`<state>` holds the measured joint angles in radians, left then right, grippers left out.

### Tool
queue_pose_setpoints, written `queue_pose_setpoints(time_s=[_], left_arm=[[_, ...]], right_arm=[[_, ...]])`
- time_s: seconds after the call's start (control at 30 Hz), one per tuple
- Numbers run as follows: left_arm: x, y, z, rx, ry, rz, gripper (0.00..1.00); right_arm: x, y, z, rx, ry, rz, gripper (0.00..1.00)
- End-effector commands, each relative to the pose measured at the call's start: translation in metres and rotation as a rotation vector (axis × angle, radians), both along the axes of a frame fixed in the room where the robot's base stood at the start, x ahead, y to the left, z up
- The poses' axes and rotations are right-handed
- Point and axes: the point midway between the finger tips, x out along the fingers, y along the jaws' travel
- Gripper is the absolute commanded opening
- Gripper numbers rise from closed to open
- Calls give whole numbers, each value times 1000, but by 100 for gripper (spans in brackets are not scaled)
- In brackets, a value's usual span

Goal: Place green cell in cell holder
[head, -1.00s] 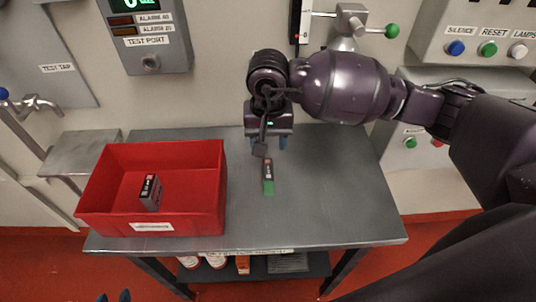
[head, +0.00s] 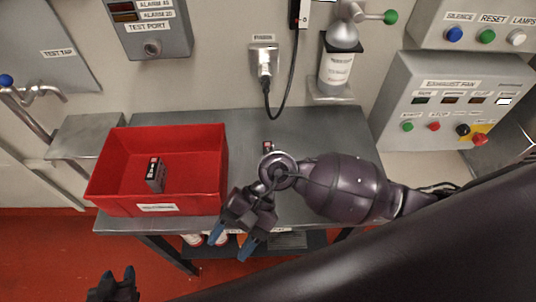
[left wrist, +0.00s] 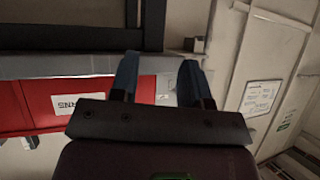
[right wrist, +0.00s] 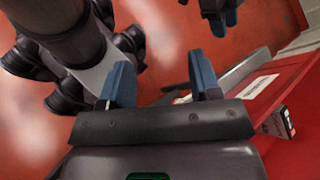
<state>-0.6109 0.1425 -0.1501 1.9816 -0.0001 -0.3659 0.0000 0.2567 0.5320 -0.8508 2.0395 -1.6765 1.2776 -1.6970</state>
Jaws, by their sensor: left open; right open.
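The green cell lies on the grey table; only its dark end (head: 267,146) shows in the head view, and my right arm hides the rest. My right gripper (head: 232,240) is open and empty, pointing down at the table's front edge, right of the red bin. My left gripper (head: 118,274) is open and empty, low at the front left, apart from the table. The open fingers also show in the left wrist view (left wrist: 158,78) and the right wrist view (right wrist: 161,80). I cannot make out a cell holder.
A red bin (head: 103,192) stands on the table (head: 343,140) at the left, with a dark labelled cell (head: 156,175) inside; the bin also shows in the left wrist view (left wrist: 35,102). A black cable hangs from a wall outlet (head: 265,60). The table's back right is clear.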

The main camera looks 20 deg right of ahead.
Motion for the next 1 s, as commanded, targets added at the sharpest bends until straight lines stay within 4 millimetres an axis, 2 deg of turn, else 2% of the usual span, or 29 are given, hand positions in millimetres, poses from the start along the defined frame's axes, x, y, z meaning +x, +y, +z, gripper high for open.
queue_pose_setpoints(time_s=[0.1,0.2,0.3,0.43,0.57,0.7,0.87,1.0], left_arm=[[-1,0,4,0,3,0,43],[-2,0,5,0,5,0,43],[-2,0,7,-1,7,1,43],[-3,0,7,0,11,1,43],[-5,0,8,-1,15,2,43],[-6,0,7,-2,20,3,43],[-8,1,6,-1,26,5,43],[-8,1,6,-1,28,5,43]], right_arm=[[-8,31,25,205,90,-150,57],[-5,49,47,358,156,-293,57],[6,60,67,491,219,-448,57],[26,64,89,637,294,-662,57],[50,59,103,751,363,-889,57],[77,43,108,836,430,-1140,57],[104,18,103,883,494,-1434,57],[122,-7,91,883,537,-1687,57]])
